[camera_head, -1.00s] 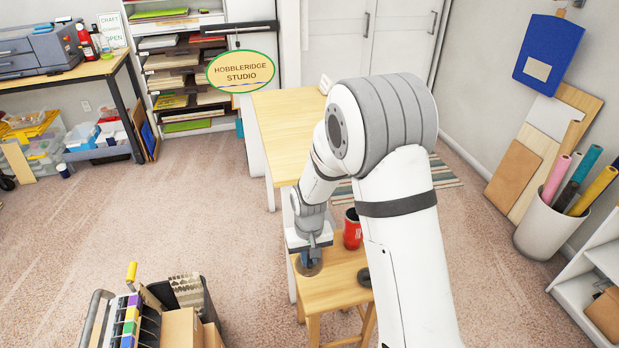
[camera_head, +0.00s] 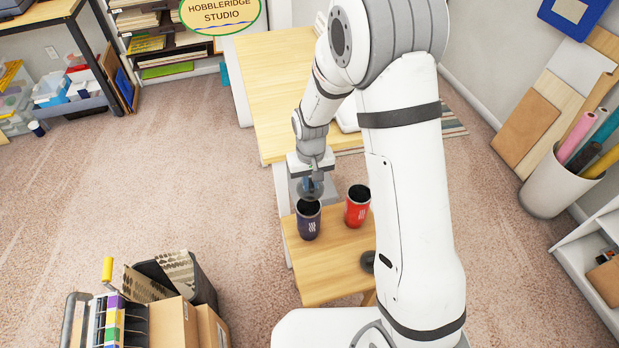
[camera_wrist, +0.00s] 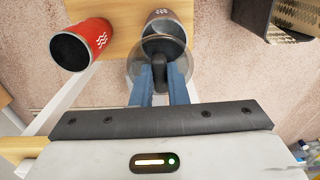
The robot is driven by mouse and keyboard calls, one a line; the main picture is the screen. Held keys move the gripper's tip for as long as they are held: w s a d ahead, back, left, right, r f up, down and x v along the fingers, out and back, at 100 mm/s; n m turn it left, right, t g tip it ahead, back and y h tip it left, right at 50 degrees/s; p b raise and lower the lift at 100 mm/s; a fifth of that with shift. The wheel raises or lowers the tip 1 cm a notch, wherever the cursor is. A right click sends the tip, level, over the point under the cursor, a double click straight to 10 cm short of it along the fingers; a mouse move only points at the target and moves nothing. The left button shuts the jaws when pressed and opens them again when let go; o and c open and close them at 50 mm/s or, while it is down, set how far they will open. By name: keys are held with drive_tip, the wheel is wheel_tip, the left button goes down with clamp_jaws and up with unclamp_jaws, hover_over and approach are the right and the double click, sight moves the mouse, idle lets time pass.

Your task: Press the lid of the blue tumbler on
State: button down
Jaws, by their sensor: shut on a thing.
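The blue tumbler (camera_head: 308,222) is dark navy with a white mark and stands upright on a small wooden stool (camera_head: 330,268). Its dark mouth shows, uncovered, in the head view. My gripper (camera_head: 311,178) is shut on the black knob of a clear, round lid (camera_head: 314,192). The lid is just above and behind the tumbler's mouth in the head view; I cannot tell whether they touch. In the wrist view the blue fingers of my gripper (camera_wrist: 165,80) hold the lid (camera_wrist: 134,68), and the tumbler (camera_wrist: 166,22) shows partly behind it.
An open red tumbler (camera_head: 357,207) stands right of the blue one, close by. A dark round item (camera_head: 367,261) lies on the stool, partly hidden by my arm. A wooden table (camera_head: 270,100) stands behind. A cart with boxes (camera_head: 172,322) is at front left.

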drive_tip(key=shift+a, duration=0.2)
drive_tip(key=shift+s+a+f+b, duration=0.1)
drive_tip(key=shift+s+f+b, duration=0.15)
drive_tip(key=shift+b, duration=0.15)
wheel_tip(320, 180, down, 6)
drive_tip(key=b, duration=0.5)
drive_tip(key=shift+s, duration=0.1)
drive_tip(key=shift+f+b, duration=0.25)
drive_tip(key=shift+b, duration=0.45)
idle(2.6)
drive_tip(key=c, duration=0.9)
unclamp_jaws()
drive_tip(key=shift+o, duration=0.2)
drive_tip(key=shift+r, duration=0.1)
drive_tip(key=shift+r+p, duration=2.2)
drive_tip(key=shift+r, duration=1.2)
